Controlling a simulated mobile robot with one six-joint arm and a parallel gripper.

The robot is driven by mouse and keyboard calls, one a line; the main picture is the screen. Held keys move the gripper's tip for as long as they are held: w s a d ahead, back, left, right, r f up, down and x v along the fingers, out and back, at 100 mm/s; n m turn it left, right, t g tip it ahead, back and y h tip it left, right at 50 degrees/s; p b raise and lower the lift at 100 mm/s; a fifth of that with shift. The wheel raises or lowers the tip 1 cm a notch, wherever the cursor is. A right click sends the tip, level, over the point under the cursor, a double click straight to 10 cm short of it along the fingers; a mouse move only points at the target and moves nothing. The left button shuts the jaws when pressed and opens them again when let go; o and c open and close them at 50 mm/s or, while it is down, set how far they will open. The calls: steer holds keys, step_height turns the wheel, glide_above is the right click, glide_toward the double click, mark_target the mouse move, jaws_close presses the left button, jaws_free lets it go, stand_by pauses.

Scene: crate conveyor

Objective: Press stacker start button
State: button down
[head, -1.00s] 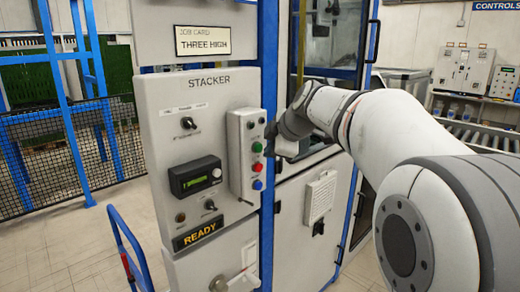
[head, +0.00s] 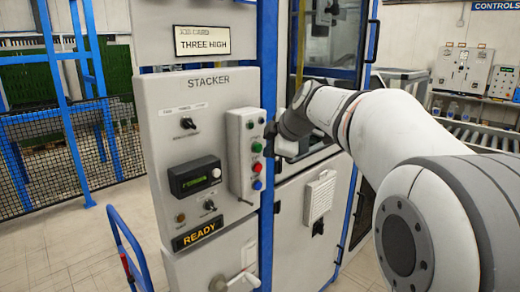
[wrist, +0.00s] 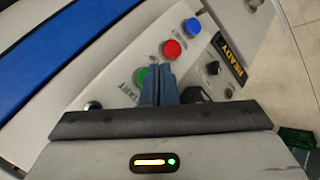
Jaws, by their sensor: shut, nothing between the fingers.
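The green button (head: 257,147) sits on the grey button box (head: 234,160) at the right side of the stacker panel. In the wrist view the green button (wrist: 141,77) shows beside the fingertips, partly covered by them, with a label reading START near it. My gripper (head: 270,133) is close to the box's right side. In the wrist view my gripper (wrist: 158,68) is shut and empty, its fingers pointing at the box between the green and red buttons. I cannot tell whether the tips touch the box.
A red button (head: 257,167) and a blue button (head: 257,184) sit below the green one. The panel also has knobs, a small display (head: 195,177) and a lit READY sign (head: 198,234). A blue post (head: 268,60) stands right of the panel.

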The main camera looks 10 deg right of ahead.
steer(key=shift+w+a, duration=0.1)
steer(key=shift+a, duration=0.05)
steer(key=shift+w+a, duration=0.15)
steer(key=shift+w, duration=0.05)
stand_by(0.3)
